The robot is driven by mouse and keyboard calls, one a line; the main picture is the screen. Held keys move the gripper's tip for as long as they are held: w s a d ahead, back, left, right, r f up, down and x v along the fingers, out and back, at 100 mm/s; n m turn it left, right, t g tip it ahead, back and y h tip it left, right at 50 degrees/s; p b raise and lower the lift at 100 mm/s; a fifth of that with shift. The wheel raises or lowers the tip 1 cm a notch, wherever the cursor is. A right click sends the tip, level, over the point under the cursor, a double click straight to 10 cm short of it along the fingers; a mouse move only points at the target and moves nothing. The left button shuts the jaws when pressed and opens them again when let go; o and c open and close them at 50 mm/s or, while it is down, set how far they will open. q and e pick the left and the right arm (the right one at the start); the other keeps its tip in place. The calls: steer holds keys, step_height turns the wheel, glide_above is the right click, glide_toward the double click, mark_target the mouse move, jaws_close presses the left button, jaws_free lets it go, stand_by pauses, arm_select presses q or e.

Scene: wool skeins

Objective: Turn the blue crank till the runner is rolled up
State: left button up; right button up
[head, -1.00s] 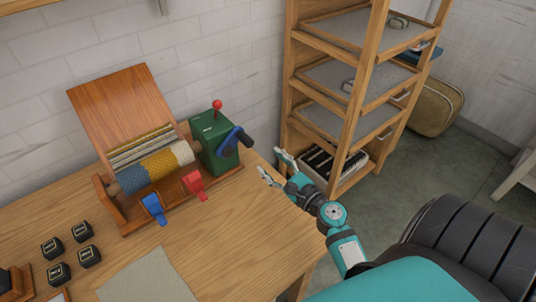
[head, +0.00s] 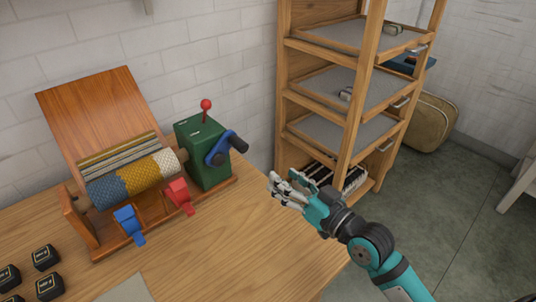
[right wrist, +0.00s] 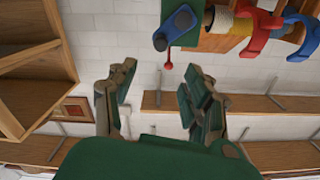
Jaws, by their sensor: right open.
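The blue crank (head: 222,148) with a dark handle (head: 238,144) is on the right side of a green box (head: 203,160) with a red-knobbed lever (head: 206,105). The runner (head: 135,178), in blue, yellow and cream, lies around the roller, and a striped part (head: 118,155) shows on the wooden board behind. My right gripper (head: 280,188) is open and empty, in front of and to the right of the crank, apart from it. In the right wrist view the crank (right wrist: 176,26) shows beyond the open fingers (right wrist: 165,95). My left gripper is not in view.
A blue clip (head: 129,224) and a red clip (head: 179,196) stand at the roller's front. Several black blocks (head: 46,257) sit at the table's left. A wooden shelf rack (head: 345,135) stands close behind my right arm. The table's right part (head: 255,240) is clear.

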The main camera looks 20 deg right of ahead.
steer(key=p, duration=0.1)
glide_toward(245, 148)
steer(key=w, duration=0.1)
steer(key=p+x, duration=0.1)
steer(key=x, duration=0.9)
steer(key=shift+s+a, duration=0.1)
steer(key=shift+a, duration=0.05)
steer(key=shift+w+a, duration=0.25)
steer(key=shift+w, duration=0.3)
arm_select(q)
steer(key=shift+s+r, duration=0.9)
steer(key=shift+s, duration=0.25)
arm_select(e)
steer(key=shift+c, duration=0.4)
jaws_close()
